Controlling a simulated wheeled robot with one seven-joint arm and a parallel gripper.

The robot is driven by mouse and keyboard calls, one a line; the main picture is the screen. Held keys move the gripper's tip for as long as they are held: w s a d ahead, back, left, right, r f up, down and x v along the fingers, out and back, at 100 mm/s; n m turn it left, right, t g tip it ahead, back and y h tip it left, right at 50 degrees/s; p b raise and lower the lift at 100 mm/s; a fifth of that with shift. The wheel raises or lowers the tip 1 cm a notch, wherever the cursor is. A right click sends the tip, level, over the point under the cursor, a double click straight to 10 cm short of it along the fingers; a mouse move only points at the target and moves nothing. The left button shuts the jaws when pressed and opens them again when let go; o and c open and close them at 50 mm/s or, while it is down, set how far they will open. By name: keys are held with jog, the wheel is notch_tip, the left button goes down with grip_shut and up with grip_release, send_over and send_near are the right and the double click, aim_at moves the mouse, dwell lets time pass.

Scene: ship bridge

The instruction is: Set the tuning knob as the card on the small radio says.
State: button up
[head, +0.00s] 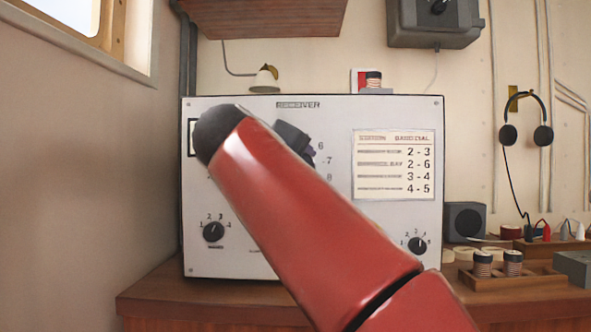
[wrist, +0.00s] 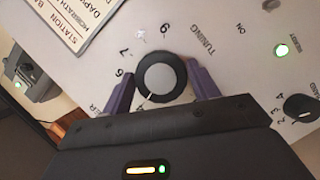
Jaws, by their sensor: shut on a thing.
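The tuning knob (wrist: 160,77), black with a grey face, sits on the receiver's white panel (wrist: 235,70). My gripper (wrist: 161,84) is shut on it, with a purple finger on each side. The knob's white pointer line points to the lower left in the wrist view. Dial numbers show around it. In the head view my red arm hides the knob; part of my gripper (head: 303,148) shows beside the dial numbers. A dark grey box with a round front (head: 465,222) stands right of the receiver; I cannot tell if it is the small radio. I can read no card on it.
The receiver (head: 330,110) carries a station card (head: 395,165) with band and dial rows, a lower left knob (head: 213,231) and a lower right knob (head: 417,245). A headset (head: 525,120) hangs right; a wooden tray (head: 515,280) holds spools.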

jog(key=shift+f, duration=0.1)
jog(key=o, duration=1)
jog(key=shift+c, duration=0.2)
jog(key=v, duration=0.7)
jog(key=shift+s, duration=0.35)
jog(key=s+d+f+m+g+y, duration=0.1)
jog(key=s+d+f+g, duration=0.15)
jog(key=d+f, duration=0.55)
jog(key=s+d+f+m+g+y, duration=0.1)
jog(key=s+d+f+g, duration=0.2)
jog(key=f, duration=0.9)
jog(key=s+d+f+m+g+y, duration=0.15)
jog(key=s+d+f, duration=0.35)
jog(key=f, duration=0.5)
jog(key=s+d+f+m+g+y, duration=0.1)
jog(key=s+f+m, duration=0.1)
jog(key=s+f, duration=0.2)
jog(key=s+d+f+m+g+y, duration=0.1)
jog(key=s+f, duration=0.3)
jog(key=f, duration=0.7)
jog(key=shift+s+d+m, duration=0.25)
jog(key=shift+s+m, duration=0.1)
jog(key=shift+m, duration=0.4)
